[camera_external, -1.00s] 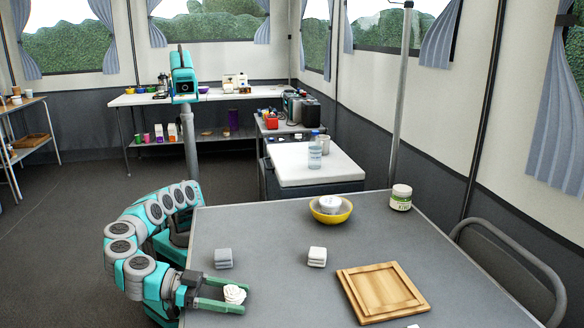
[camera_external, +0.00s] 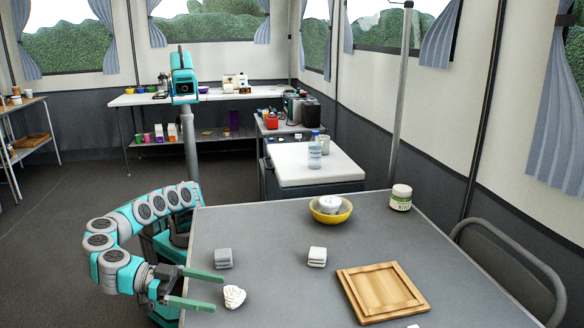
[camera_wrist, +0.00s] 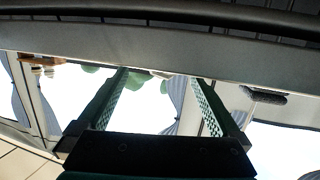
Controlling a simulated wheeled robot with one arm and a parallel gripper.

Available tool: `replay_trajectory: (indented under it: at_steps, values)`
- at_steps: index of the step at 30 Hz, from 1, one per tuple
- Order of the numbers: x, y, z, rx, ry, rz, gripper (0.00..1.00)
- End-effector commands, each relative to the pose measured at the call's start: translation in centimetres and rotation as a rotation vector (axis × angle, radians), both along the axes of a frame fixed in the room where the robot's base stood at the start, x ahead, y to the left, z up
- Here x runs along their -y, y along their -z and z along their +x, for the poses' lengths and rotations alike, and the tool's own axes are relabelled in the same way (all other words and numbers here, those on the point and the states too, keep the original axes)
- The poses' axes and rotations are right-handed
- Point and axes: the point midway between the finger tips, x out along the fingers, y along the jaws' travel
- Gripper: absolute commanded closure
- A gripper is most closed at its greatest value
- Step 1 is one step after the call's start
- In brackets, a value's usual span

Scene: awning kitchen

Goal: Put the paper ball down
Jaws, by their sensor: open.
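The paper ball (camera_external: 234,297) is white and crumpled and rests on the grey table (camera_external: 290,285) near its left front part. My gripper (camera_external: 220,290) is open, with its two green fingers spread apart. The fingertips are just left of the ball, and the ball is outside the jaws. In the wrist view my gripper (camera_wrist: 160,90) shows its two fingers apart with nothing between them. The ball is not seen in the wrist view.
A wooden tray (camera_external: 383,291) is to the right. A yellow bowl (camera_external: 331,216) with a white item and a jar (camera_external: 400,198) stand at the back. The middle of the table is clear.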

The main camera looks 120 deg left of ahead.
Motion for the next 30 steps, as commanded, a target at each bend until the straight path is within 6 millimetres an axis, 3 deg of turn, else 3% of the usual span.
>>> replay_trajectory:
  at_steps: [6, 10, 30]
  values:
    - [2.2, -0.9, -3.4, 0.002, 0.004, -0.002, 0.0]
    - [2.9, -1.0, -4.4, 0.0, 0.004, -0.001, 0.0]
    - [3.1, -1.2, -5.0, 0.0, 0.001, 0.0, 0.0]
